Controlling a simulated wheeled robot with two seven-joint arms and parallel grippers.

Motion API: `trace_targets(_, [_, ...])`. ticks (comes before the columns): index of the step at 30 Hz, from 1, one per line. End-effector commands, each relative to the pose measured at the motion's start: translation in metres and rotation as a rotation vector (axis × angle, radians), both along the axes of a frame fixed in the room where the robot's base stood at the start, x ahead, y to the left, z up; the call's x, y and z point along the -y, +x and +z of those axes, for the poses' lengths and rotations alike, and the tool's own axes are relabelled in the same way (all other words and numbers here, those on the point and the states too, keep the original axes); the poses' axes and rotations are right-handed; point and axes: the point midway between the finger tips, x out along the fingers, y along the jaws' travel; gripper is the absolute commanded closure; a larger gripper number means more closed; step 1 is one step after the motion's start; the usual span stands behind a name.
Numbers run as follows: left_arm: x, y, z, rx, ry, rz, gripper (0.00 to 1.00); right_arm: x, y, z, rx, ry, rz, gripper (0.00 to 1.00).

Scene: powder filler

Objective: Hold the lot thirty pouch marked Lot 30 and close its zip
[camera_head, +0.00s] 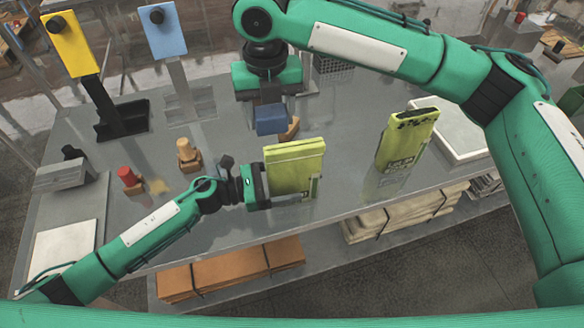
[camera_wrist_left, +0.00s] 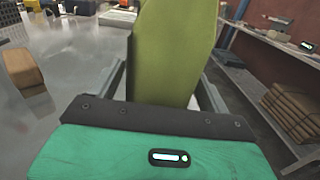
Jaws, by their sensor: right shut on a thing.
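A yellow-green pouch (camera_head: 295,168) stands upright at the table's front edge, with a pale line across its upper part. No lot marking is readable on it. My left gripper (camera_head: 290,192) reaches it from the left, with its fingers on either side of its lower part. In the left wrist view the pouch (camera_wrist_left: 172,50) rises between the fingers, with gaps beside it. My right gripper (camera_head: 270,100) points down behind the pouch and is shut on a blue block (camera_head: 271,120). A second yellow-green pouch (camera_head: 405,143) stands to the right, its top dark and its label unreadable.
A brown wooden block (camera_head: 290,130) lies just behind the near pouch. A red-topped piece (camera_head: 128,178) and a wooden piece (camera_head: 187,155) stand to the left. Yellow (camera_head: 68,45) and blue (camera_head: 163,33) signs stand at the back left. A white tray (camera_head: 455,140) lies at right.

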Motion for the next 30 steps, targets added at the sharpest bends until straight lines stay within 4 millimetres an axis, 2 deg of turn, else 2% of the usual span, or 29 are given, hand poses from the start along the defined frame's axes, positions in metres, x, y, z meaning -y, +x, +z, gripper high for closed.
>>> trace_targets(5, [-0.002, -0.001, 0.0, 0.0, 0.0, 0.0, 0.2, 0.0, 0.0, 0.0, 0.0, 0.0, 0.0, 0.69])
trace_targets(8, [-0.012, -0.003, -0.001, -0.001, 0.001, 0.0, 0.2, 0.0, 0.0, 0.0, 0.0, 0.0, 0.0, 0.69])
trace_targets(21, [-0.096, -0.023, -0.001, -0.001, 0.002, 0.002, 0.2, 0.0, 0.0, 0.0, 0.0, 0.0, 0.0, 0.69])
trace_targets(25, [-0.111, -0.026, -0.001, -0.002, 0.001, 0.001, 0.2, 0.0, 0.0, 0.0, 0.0, 0.0, 0.0, 0.69])
trace_targets(30, [-0.117, -0.028, 0.0, 0.0, 0.0, -0.001, 0.2, 0.0, 0.0, 0.0, 0.0, 0.0, 0.0, 0.69])
